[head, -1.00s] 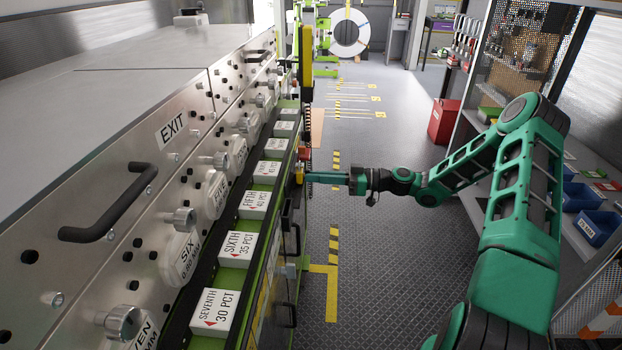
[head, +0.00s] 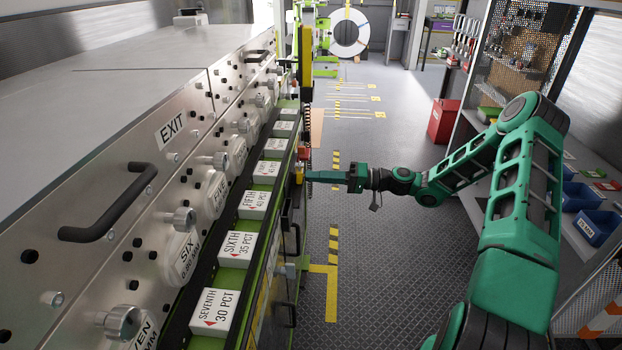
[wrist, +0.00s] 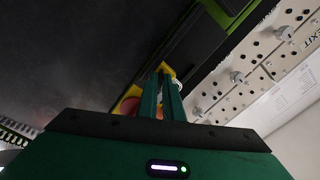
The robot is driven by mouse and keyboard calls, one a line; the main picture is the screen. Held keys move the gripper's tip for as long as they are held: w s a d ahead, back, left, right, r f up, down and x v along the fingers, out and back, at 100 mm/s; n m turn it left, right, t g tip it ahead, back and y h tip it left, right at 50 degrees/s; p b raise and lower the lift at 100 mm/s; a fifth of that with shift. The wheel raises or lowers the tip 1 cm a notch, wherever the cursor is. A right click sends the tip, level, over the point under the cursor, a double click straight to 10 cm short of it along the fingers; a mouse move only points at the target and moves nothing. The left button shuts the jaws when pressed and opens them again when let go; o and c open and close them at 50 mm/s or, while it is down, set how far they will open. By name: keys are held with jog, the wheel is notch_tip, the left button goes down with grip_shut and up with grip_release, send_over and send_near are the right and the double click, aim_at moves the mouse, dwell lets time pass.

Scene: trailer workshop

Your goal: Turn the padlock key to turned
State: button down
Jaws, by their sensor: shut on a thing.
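My gripper (head: 309,175) reaches left to the green side of the machine in the head view, with its fingertips at a small yellow body (head: 298,177) that looks like the padlock. In the wrist view, my two green fingers (wrist: 162,77) are close together with their tips at yellow parts (wrist: 133,91). A red round part (wrist: 128,105) shows left of the fingers. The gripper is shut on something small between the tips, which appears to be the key. The key itself is hidden by the fingers, so its angle cannot be read.
The long steel machine (head: 120,110) fills the left, with knobs and a black handle (head: 108,205). A row of white labelled blocks (head: 237,249) runs along its green edge. Shelves with blue bins (head: 594,228) stand right. The floor aisle (head: 370,280) is clear.

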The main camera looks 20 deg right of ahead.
jog(key=m, duration=0.5)
jog(key=shift+w+d+f, duration=0.2)
jog(key=shift+d, duration=0.1)
jog(key=shift+m, duration=0.4)
jog(key=c, duration=1.9)
grip_release()
jog(key=shift+a, duration=0.1)
jog(key=shift+s, duration=0.1)
jog(key=shift+r, duration=0.1)
jog(key=v, duration=1)
jog(key=shift+s+d, duration=0.1)
jog(key=shift+d, duration=0.2)
